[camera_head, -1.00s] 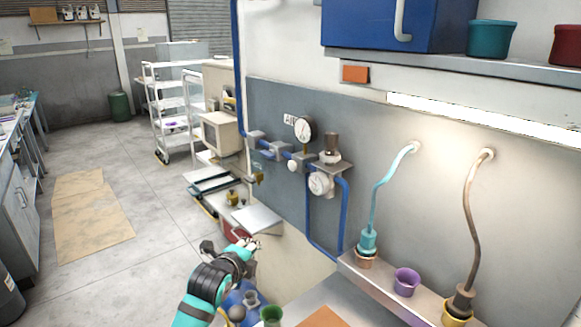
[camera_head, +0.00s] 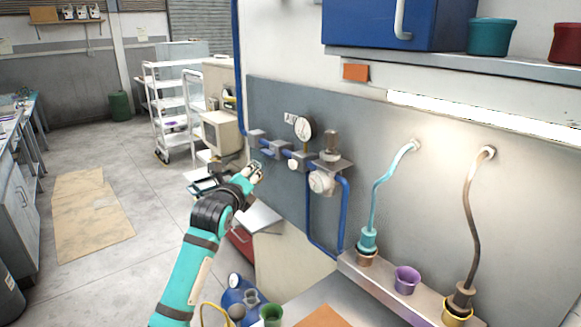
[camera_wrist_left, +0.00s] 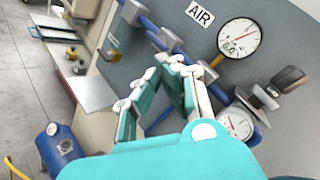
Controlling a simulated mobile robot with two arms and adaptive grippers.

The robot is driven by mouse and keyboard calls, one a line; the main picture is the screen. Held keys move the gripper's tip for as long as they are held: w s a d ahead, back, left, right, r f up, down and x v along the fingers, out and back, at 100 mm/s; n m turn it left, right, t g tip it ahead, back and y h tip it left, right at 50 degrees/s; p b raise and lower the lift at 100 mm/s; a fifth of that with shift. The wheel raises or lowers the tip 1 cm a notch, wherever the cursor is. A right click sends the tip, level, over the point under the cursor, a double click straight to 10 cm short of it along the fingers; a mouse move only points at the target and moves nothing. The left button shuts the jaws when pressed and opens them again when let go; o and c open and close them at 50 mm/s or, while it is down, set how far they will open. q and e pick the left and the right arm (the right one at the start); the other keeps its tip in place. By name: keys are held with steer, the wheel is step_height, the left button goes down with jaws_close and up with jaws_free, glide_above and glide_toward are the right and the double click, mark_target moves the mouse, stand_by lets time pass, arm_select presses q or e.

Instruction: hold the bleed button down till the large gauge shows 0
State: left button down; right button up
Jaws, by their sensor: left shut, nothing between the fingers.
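The large gauge (camera_head: 304,128), a round white dial, stands above the blue air pipe on the grey wall panel. It also shows in the left wrist view (camera_wrist_left: 239,37) under the AIR label; its reading is too small to make out surely. A small white round knob (camera_head: 293,164), which looks like the bleed button, sits on the pipe block below it. My left gripper (camera_head: 257,171) is shut and empty, to the left of the knob and apart from it. My right gripper is out of view.
A smaller gauge (camera_head: 321,182) and a regulator (camera_head: 331,148) sit right of the knob. A blue pipe (camera_head: 309,215) runs down the panel. Cups and hoses stand on the ledge (camera_head: 376,283) at right. A blue tank (camera_wrist_left: 58,145) is low at left.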

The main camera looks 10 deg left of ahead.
mark_target(294, 164)
arm_select(q)
steer(key=w+d+b, duration=0.2)
steer(key=w+d, duration=0.3)
steer(key=w, duration=0.1)
steer(key=shift+w, duration=0.1)
stand_by(1.1)
stand_by(0.5)
steer(key=shift+w+d+p, duration=0.25)
steer(key=shift+w+p, duration=0.05)
steer(key=shift+w, duration=0.05)
steer(key=shift+w+d, duration=0.15)
stand_by(0.5)
steer(key=shift+w+d, duration=0.2)
steer(key=shift+w, duration=0.05)
stand_by(1.9)
